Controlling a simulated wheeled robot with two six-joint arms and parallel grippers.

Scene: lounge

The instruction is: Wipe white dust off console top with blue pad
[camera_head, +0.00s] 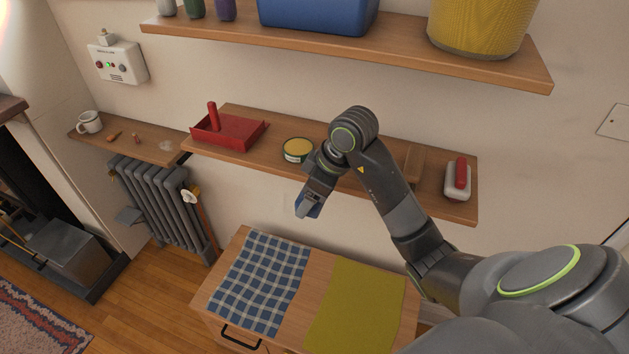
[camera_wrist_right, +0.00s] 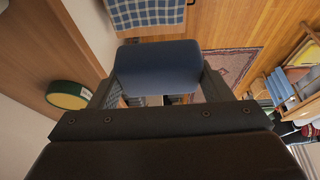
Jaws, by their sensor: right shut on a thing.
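My right gripper (camera_head: 311,199) reaches in from the right and hangs in front of the middle wall shelf, above the low wooden cabinet. It is shut on the blue pad (camera_head: 307,208). In the right wrist view the blue pad (camera_wrist_right: 158,66) spans the space between the fingers, clear of any surface. A small whitish dust patch (camera_head: 166,145) lies on the wooden top above the radiator (camera_head: 110,141), left of the gripper. My left gripper is not in view.
A white mug (camera_head: 91,122) and small orange-brown bits share the radiator top. The middle shelf (camera_head: 345,166) holds a red dustpan tray (camera_head: 240,134), a round yellow tin (camera_head: 298,150) and a red-handled brush (camera_head: 460,179). Checked (camera_head: 260,281) and yellow (camera_head: 356,308) cloths cover the cabinet.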

